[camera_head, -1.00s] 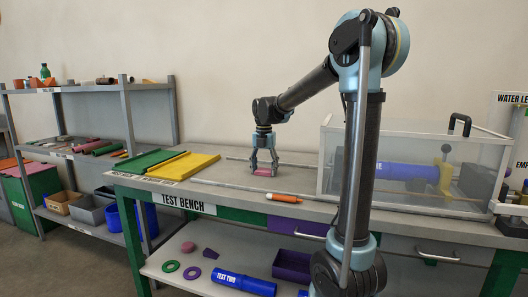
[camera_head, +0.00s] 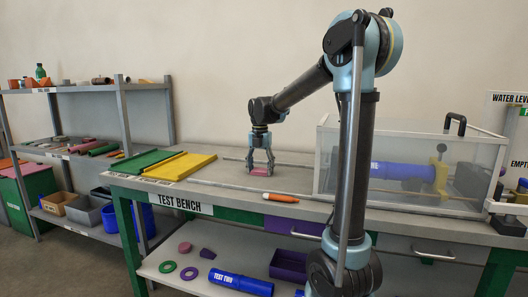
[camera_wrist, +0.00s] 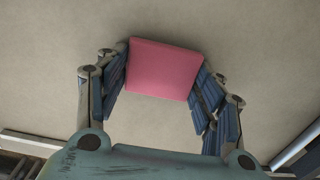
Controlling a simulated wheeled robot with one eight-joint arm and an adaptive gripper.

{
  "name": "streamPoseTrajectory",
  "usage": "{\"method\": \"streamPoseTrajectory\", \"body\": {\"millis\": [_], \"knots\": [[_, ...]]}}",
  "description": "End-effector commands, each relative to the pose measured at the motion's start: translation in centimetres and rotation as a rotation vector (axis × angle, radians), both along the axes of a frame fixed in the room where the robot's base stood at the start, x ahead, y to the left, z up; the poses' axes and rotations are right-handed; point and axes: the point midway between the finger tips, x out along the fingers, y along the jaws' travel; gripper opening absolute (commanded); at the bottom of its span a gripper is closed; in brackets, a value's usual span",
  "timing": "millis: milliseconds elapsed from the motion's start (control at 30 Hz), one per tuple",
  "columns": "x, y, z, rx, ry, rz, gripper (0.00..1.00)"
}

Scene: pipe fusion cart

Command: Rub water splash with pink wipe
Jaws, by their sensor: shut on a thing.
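The pink wipe (camera_head: 260,171) is a small flat block at bench-top height on the test bench (camera_head: 215,181). My gripper (camera_head: 260,166) is above it with its fingers pointing down and shut on it. In the wrist view the pink wipe (camera_wrist: 162,70) sits between the two blue-padded fingers of my gripper (camera_wrist: 162,88). I cannot tell whether the wipe touches the bench surface. No water splash can be made out on the bench in either view; it may be under the wipe or too faint to see.
Green (camera_head: 143,162) and yellow (camera_head: 181,167) trays lie left of my gripper. An orange marker (camera_head: 281,198) lies near the front edge. A clear tank (camera_head: 345,172) with a blue pipe (camera_head: 403,170) stands to the right. Bare bench top surrounds the wipe.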

Motion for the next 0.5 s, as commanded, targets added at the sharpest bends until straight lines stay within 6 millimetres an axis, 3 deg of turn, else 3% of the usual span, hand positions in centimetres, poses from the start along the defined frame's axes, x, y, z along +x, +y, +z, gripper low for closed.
{"method": "streamPoseTrajectory", "body": {"millis": [133,200,500], "knots": [[-0.2,-0.1,0.4,0.000,0.000,0.008,0.32],[-0.3,-0.1,2.2,0.000,0.000,0.009,0.32],[-0.3,0.1,4.8,0.000,0.000,0.010,0.32]]}}
